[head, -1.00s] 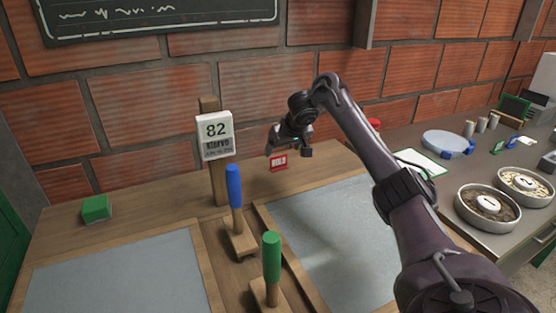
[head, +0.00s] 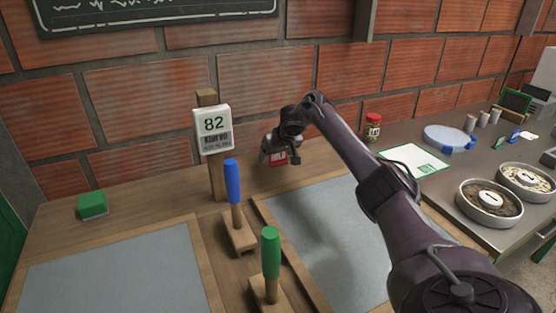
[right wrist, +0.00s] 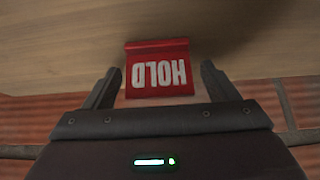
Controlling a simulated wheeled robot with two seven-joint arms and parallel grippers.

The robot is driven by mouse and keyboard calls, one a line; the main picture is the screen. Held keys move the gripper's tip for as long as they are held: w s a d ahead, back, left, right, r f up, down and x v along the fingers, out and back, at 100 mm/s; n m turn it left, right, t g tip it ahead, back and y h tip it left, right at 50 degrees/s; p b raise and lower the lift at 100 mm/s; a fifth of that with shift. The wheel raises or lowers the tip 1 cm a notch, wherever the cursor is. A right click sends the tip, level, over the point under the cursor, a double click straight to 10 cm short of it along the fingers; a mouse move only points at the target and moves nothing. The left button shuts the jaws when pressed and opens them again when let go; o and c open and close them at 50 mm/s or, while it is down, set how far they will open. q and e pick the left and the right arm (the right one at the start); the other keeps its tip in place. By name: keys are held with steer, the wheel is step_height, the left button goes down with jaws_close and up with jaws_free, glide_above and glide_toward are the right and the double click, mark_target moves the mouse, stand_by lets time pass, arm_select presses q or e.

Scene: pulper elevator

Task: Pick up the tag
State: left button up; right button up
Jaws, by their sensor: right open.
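The red tag marked HOLD (head: 278,158) is on the wooden surface at the back of the bench, in front of the brick wall. In the right wrist view the tag (right wrist: 158,70) lies between the two finger tips, its lettering upside down. My right gripper (right wrist: 158,82) is open, with a finger on each side of the tag and a gap on both sides. In the head view my right gripper (head: 277,150) is at the tag and hides part of it. My left gripper is not in view.
A wooden post with a white 82 sign (head: 213,130) stands left of the tag. Blue (head: 233,182) and green (head: 271,252) handled levers stand in front. A green block (head: 93,205) is at left. A red-lidded jar (head: 373,127) and round dishes (head: 489,202) are at right.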

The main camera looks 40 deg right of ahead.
steer(key=c, duration=0.9)
steer(key=shift+c, duration=0.8)
steer(key=shift+r, duration=0.1)
